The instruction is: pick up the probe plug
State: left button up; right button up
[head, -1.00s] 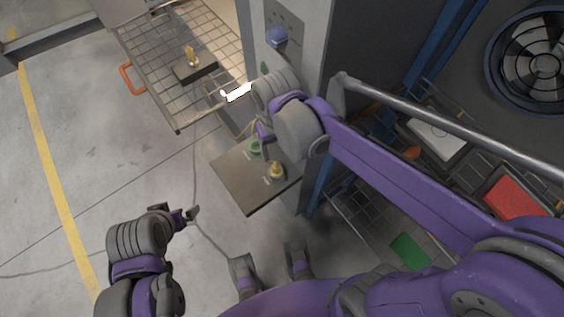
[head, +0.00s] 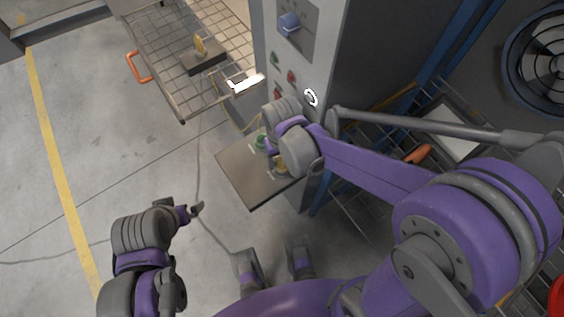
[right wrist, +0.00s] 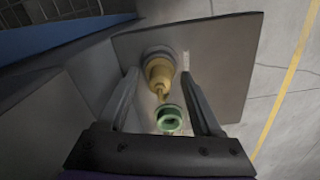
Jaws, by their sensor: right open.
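Two plug-like pieces stand on a small grey shelf (head: 238,178) at the cabinet's side: a yellow one (head: 282,166) and a green one (head: 261,139). I cannot tell which is the probe plug. In the right wrist view the yellow piece (right wrist: 160,73) lies between and just beyond my right fingertips, and the green ring-shaped piece (right wrist: 170,119) sits nearer the palm. My right gripper (right wrist: 159,76) is open, with nothing held; in the head view its wrist partly hides the yellow piece. My left gripper (head: 182,208) hangs over the floor, away from the shelf; its opening is unclear.
A wire rack (head: 150,62) carries a dark block (head: 205,62) with a yellow piece (head: 200,45). The cabinet (head: 345,60) with a blue knob (head: 289,24) stands close beside my right wrist. Open floor (head: 120,150) lies to the left.

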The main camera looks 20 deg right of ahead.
aim_at(281, 161)
jog(key=shift+c, duration=0.3)
grip_shut()
jog(key=shift+r, duration=0.45)
jog(key=r, duration=0.3)
jog(key=shift+s+a+p, duration=0.1)
jog(key=shift+a+p, duration=0.1)
jog(key=shift+p, duration=0.2)
jog(key=s+a, duration=0.3)
jog(key=a, duration=0.5)
jog(key=s+a, duration=0.3)
jog(key=a, duration=0.5)
jog(key=r+p, duration=0.2)
jog(key=r, duration=0.1)
jog(key=r+p, duration=0.1)
jog(key=shift+a+r, duration=0.25)
jog(key=shift+r, duration=0.1)
